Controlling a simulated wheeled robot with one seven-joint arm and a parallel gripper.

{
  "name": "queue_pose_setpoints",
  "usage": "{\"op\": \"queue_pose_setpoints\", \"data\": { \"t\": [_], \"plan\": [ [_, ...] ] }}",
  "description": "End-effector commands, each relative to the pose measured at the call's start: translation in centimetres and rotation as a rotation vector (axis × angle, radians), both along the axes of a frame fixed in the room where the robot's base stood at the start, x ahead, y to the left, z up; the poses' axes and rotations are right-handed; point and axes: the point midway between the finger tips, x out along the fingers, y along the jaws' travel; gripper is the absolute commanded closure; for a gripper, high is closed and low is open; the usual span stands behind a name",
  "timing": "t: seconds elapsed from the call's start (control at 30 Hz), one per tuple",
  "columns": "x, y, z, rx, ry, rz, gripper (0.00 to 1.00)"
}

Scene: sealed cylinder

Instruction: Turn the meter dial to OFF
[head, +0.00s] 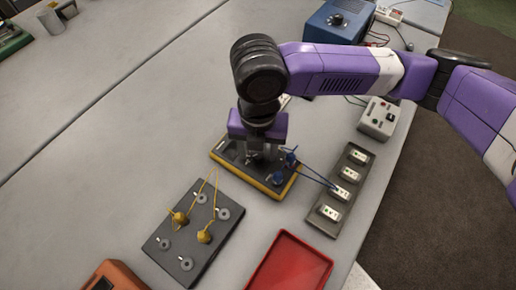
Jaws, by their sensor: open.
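A dark, flat instrument with a yellow edge (226,160), which looks like the meter, lies on the grey bench near the middle of the head view. Blue plugs (288,160) sit at its right end, with thin blue leads running right. My gripper (262,156) points down over the middle of this instrument, with its jaws open. The gripper covers the middle of the face, so I cannot see the dial or its setting. I cannot tell whether the fingers touch the dial.
A dark panel (162,238) with round sockets and yellow plugs is at front left. A grey tray of white modules (351,174), a grey box (377,119) and a red tray (290,268) are near the right edge. A blue box (337,20) is behind. The left bench is mostly clear.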

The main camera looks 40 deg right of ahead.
Motion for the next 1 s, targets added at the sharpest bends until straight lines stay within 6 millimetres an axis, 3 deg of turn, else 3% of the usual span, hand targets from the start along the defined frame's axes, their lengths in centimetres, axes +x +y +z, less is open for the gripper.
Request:
{"op": "queue_pose_setpoints", "data": {
  "t": [0.5,1.0],
  "plan": [
    [0.1,0.0,7.0,0.001,-0.004,0.001,0.5],
    [0.0,0.0,7.5,0.0,-0.001,0.001,0.5]
  ]
}}
